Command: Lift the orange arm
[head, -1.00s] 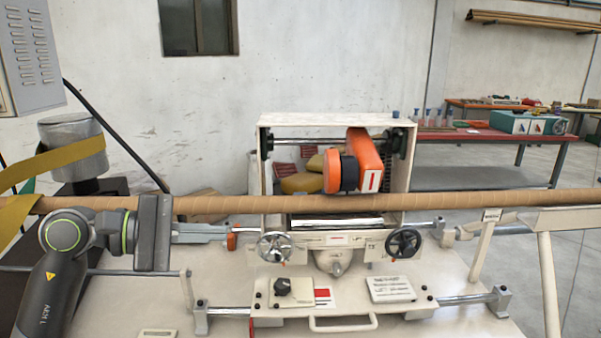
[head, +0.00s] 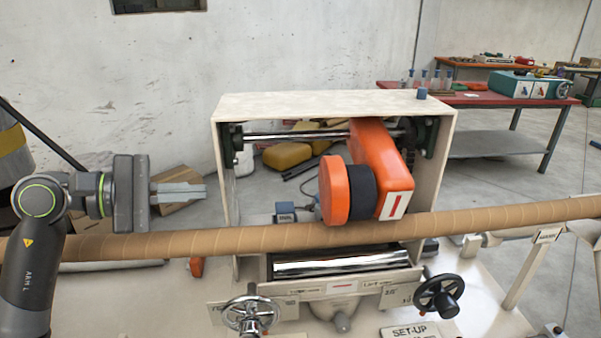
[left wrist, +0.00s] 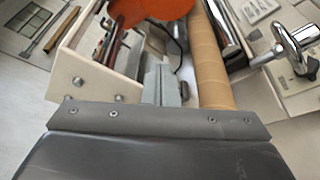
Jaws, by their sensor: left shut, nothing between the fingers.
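The orange arm (head: 379,158) hangs from a steel bar inside the white frame of the machine. An orange disc (head: 334,190) and a black wheel (head: 361,190) sit on its left side, just above or against the long brown tube (head: 300,235); I cannot tell if they touch. My left gripper (head: 203,193) is shut and empty, left of the frame and apart from the orange arm. In the left wrist view the shut fingers (left wrist: 158,80) point toward an orange part (left wrist: 160,10) at the top, beside the tube. My right gripper is not in view.
The tube crosses the whole front of the frame. The white frame's left post (head: 226,180) stands between my left gripper and the orange arm. Two handwheels (head: 250,314) (head: 439,297) stick out below the tube. A red table (head: 490,100) stands at the back right.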

